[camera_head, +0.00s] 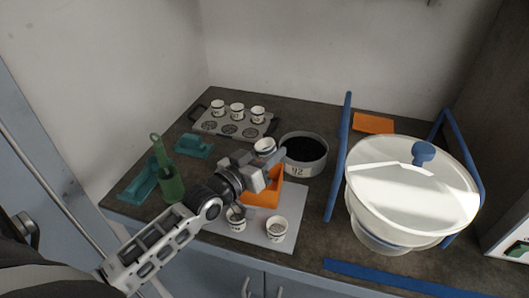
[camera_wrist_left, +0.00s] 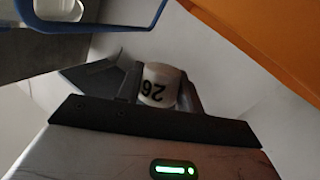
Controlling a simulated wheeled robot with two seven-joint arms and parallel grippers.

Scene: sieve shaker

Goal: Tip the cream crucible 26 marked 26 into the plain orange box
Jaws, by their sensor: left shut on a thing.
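The cream crucible 26 (camera_head: 265,146) is held in the jaws of my left gripper (camera_head: 268,165), at the back edge of the orange box. In the left wrist view the crucible (camera_wrist_left: 159,85) sits between the fingers, with its 26 reading upside down. My left gripper (camera_wrist_left: 158,90) is shut on it. The plain orange box (camera_head: 263,197) stands on the white mat, partly hidden under the gripper; an orange surface (camera_wrist_left: 270,40) fills the upper right of the wrist view. The crucible's contents cannot be made out. My right gripper is in neither view.
Two crucibles (camera_head: 276,229) (camera_head: 237,222) stand on the white mat (camera_head: 255,240) in front. A dark-filled round pan (camera_head: 303,168) is close right of the gripper. A rack (camera_head: 210,125) with crucibles stands behind.

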